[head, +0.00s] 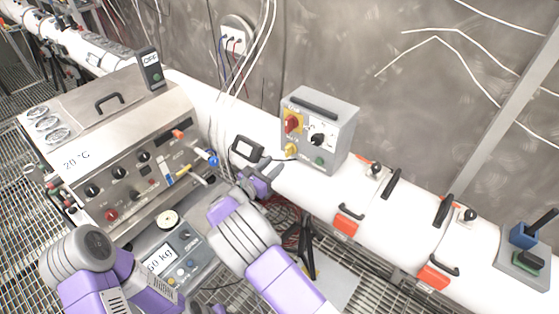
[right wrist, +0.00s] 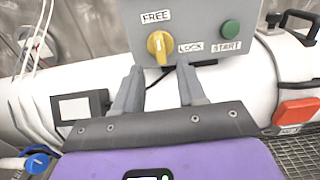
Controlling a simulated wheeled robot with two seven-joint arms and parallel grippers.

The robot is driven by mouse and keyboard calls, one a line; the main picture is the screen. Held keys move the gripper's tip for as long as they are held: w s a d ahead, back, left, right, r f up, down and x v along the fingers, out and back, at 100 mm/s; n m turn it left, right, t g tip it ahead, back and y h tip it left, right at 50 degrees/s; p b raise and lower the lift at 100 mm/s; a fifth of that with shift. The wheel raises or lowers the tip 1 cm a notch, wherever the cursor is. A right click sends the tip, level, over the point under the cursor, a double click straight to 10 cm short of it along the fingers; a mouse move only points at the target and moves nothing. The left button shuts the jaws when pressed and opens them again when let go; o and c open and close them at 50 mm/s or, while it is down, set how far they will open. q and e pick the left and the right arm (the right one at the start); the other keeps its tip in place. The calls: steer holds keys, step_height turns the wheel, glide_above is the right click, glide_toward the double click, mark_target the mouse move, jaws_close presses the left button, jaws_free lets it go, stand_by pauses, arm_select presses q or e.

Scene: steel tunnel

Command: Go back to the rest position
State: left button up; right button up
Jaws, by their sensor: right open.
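My right gripper (head: 270,175) is open and empty in front of the white pipe, below and left of a grey control box (head: 345,128). In the right wrist view its two fingers (right wrist: 160,85) stand apart, just below a yellow knob (right wrist: 160,47) on the box's face. The labels FREE and LOCK are by the knob, and a green START button (right wrist: 231,29) is to the right. No object shows between the fingers. My left arm comes in at the lower left of the head view; its gripper cannot be made out.
A steel panel (head: 110,133) with knobs and gauges stands at left. A small dark-framed display (head: 246,149) is close to my right gripper. Pipe clamps with orange latches (head: 345,224) are at right.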

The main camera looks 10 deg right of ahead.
steer(key=shift+v, duration=0.8)
steer(key=shift+d, duration=0.1)
steer(key=s+d+f+m+g+y+b, duration=0.2)
steer(key=s+d+f+m+g+y, duration=0.45)
steer(key=f, duration=0.85)
steer(key=s+d+f+m+g+y+b, duration=0.1)
steer(key=s+f+g+b, duration=0.25)
steer(key=s+f, duration=0.85)
steer(key=s+a+f+m+y+b, duration=0.3)
steer(key=s+a+f+m+y, duration=0.2)
steer(key=m, duration=0.5)
steer(key=s+a+f+m+y+b, duration=0.4)
steer(key=s+f+m+y, duration=0.2)
steer(key=s+f+m, duration=0.3)
steer(key=shift+s+a+f+m, duration=0.15)
steer(key=shift+a+f+m, duration=0.2)
steer(key=shift+m, duration=0.7)
